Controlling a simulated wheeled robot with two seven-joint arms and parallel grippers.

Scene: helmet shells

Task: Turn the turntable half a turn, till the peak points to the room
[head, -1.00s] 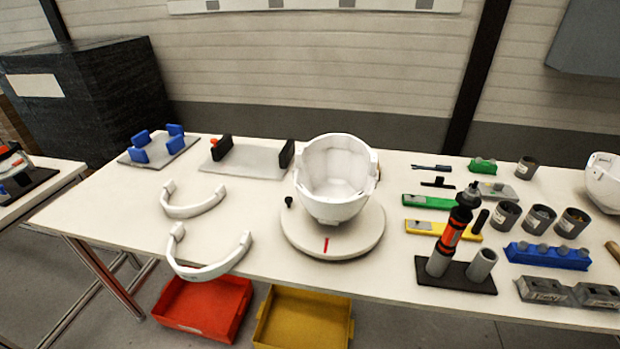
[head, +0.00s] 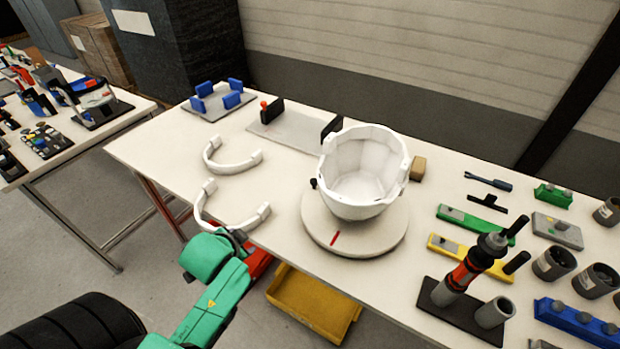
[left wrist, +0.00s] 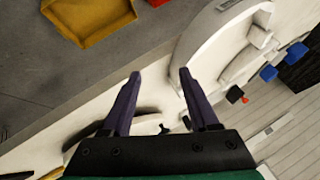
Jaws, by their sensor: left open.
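The round white turntable (head: 318,232) sits on the table near its front edge, with a red mark (head: 335,238) on its front-left part. A white helmet shell (head: 362,180) stands on it, hollow side up; I cannot tell which side bears the peak. A small black knob (head: 313,184) is at the turntable's left rim. My left arm reaches in from below in the head view, left of the turntable; its fingers are hidden there. In the left wrist view my left gripper (left wrist: 160,76) is open, its two dark fingers apart with nothing held. My right gripper is not in view.
Two white curved bands (head: 232,158) lie left of the turntable; the nearer (head: 232,222) is close beyond my left arm. A yellow bin (head: 310,305) stands below the table edge.

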